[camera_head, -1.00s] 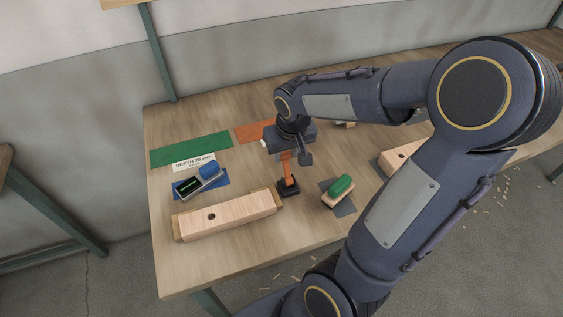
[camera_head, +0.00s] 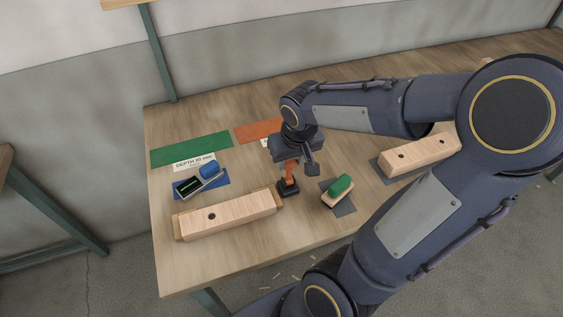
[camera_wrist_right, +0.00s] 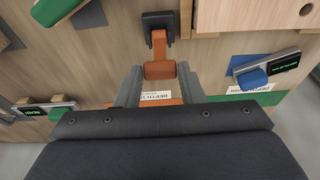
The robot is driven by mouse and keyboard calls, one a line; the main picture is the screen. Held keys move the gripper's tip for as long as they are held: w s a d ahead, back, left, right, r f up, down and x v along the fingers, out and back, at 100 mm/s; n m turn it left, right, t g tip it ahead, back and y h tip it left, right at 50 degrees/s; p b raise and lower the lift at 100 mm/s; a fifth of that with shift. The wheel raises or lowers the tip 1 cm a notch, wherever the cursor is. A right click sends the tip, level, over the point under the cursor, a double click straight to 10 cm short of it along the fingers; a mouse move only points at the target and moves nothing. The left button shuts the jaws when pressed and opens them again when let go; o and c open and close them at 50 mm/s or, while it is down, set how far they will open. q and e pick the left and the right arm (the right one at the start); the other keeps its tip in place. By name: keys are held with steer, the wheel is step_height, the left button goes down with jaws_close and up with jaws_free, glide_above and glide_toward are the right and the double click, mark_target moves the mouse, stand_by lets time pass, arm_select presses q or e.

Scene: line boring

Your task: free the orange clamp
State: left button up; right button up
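The orange clamp (camera_head: 291,174) stands on its black base (camera_head: 288,189) at the right end of the near wooden block (camera_head: 228,214). In the right wrist view its orange handle (camera_wrist_right: 160,70) lies between my two finger tips, close against both, with the black base (camera_wrist_right: 159,25) beyond. My right gripper (camera_head: 294,160) comes down over the clamp from above and hides its top in the head view. In the right wrist view the gripper (camera_wrist_right: 160,80) looks closed on the handle. My left gripper is not in view.
A green-topped brush (camera_head: 340,187) lies right of the clamp. A second drilled block (camera_head: 420,151) lies further right. A gauge with a blue part (camera_head: 200,180) sits on a blue mat at left. Green (camera_head: 190,149) and orange (camera_head: 258,130) mats lie behind.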

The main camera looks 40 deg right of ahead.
steer(key=o, duration=0.4)
steer(key=shift+c, duration=0.2)
steer(key=shift+p+v, duration=1.55)
steer(key=shift+v, duration=0.4)
steer(key=p+v, duration=0.3)
steer(key=v, duration=0.1)
steer(key=shift+a, duration=0.15)
